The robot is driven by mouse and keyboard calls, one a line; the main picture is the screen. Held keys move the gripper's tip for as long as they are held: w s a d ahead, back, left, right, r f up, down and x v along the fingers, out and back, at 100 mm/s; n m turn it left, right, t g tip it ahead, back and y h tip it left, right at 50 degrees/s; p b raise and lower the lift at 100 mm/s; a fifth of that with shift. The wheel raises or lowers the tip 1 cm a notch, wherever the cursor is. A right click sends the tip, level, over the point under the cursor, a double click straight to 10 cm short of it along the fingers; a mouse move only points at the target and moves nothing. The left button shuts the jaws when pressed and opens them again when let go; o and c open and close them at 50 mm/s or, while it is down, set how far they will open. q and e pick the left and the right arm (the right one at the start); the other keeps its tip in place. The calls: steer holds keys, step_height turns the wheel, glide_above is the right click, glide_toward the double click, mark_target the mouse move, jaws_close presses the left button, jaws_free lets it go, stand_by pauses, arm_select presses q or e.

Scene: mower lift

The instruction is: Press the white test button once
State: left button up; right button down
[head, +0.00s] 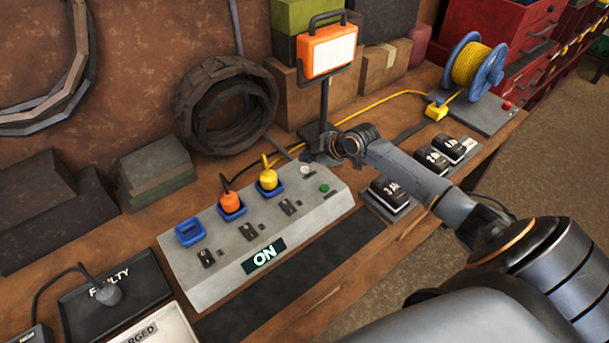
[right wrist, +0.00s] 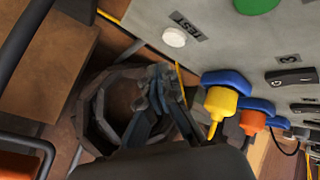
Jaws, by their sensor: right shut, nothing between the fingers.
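The white test button (head: 306,169) is a small round knob on the sloped grey panel box (head: 203,285), near its far right corner. In the right wrist view, the white button (right wrist: 174,37) sits beside a dark label reading TEST. My right gripper (head: 308,156) is shut and empty, close to the button at the panel's far edge. In the right wrist view, the closed fingertips (right wrist: 160,80) appear below the button in the picture, apart from it. Whether they are above the panel surface is hard to tell. My left gripper is not in view.
A green button (head: 324,188) is close to the white one. Orange (head: 230,203) and yellow (head: 268,180) plugs stand in blue sockets, with dark switches nearby. A lit ON sign (head: 264,257) is at the front. A work lamp (head: 328,50) stands behind my gripper.

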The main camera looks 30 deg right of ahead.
steer(key=shift+f+b, duration=0.3)
steer(key=shift+f, duration=0.5)
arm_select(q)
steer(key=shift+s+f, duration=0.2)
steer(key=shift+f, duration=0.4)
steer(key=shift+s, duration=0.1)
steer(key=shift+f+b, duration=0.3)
arm_select(e)
steer(key=shift+f, duration=0.4)
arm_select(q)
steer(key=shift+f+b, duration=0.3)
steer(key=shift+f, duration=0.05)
arm_select(e)
steer(key=shift+f, duration=0.45)
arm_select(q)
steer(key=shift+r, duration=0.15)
arm_select(e)
steer(key=shift+r, duration=0.15)
arm_select(q)
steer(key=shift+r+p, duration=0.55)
steer(key=shift+p, duration=0.15)
arm_select(e)
steer(key=shift+r, duration=0.7)
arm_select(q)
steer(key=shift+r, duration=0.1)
arm_select(e)
steer(key=shift+r, duration=0.1)
